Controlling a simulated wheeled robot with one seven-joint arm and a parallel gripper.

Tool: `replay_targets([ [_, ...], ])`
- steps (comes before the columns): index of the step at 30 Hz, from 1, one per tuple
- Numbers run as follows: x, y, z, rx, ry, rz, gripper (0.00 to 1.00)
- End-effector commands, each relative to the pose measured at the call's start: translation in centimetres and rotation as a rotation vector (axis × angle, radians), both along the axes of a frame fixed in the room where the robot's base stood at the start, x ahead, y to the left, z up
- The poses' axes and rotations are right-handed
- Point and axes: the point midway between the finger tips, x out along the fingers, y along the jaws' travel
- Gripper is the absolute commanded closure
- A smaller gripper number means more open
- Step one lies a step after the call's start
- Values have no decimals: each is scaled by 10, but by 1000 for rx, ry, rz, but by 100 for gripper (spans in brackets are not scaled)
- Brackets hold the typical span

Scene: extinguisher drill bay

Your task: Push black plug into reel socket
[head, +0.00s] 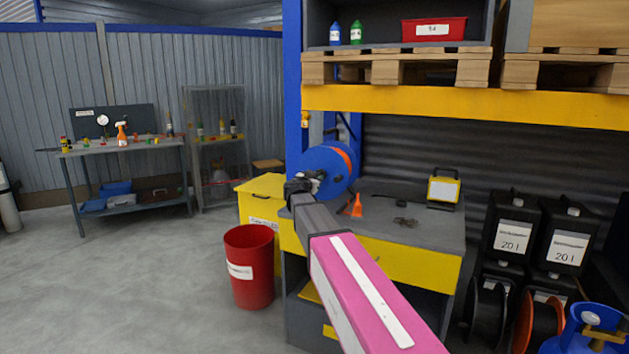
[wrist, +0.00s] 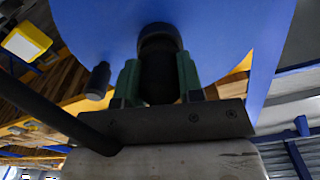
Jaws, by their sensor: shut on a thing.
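The blue reel (head: 333,163) with an orange edge stands at the left end of the grey bench. Its blue disc (wrist: 85,25) fills the top of the wrist view. My gripper (wrist: 159,72) has green fingers closed on both sides of the black plug (wrist: 157,82). The plug points at the disc. A dark round part at its far end meets the disc; I cannot tell whether this is the socket rim or how deep the plug sits. In the head view my gripper (head: 300,186) is at the reel's left front, and the plug is not clear there.
The grey bench (head: 425,225) holds an orange cone (head: 356,206), dark small items and a yellow work lamp (head: 443,188). A yellow bin (head: 262,200) and a red bin (head: 250,265) stand left of it. A black bar (wrist: 50,100) crosses the wrist view's left. A dark knob (wrist: 97,80) sticks out beside the left finger.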

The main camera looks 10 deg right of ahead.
Motion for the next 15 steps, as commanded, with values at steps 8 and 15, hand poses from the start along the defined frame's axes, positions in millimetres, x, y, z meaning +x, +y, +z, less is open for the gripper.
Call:
replay_targets([
  [8,4,-2,0,0,0,0,94],
  [15,4,-3,0,0,0,0,94],
])
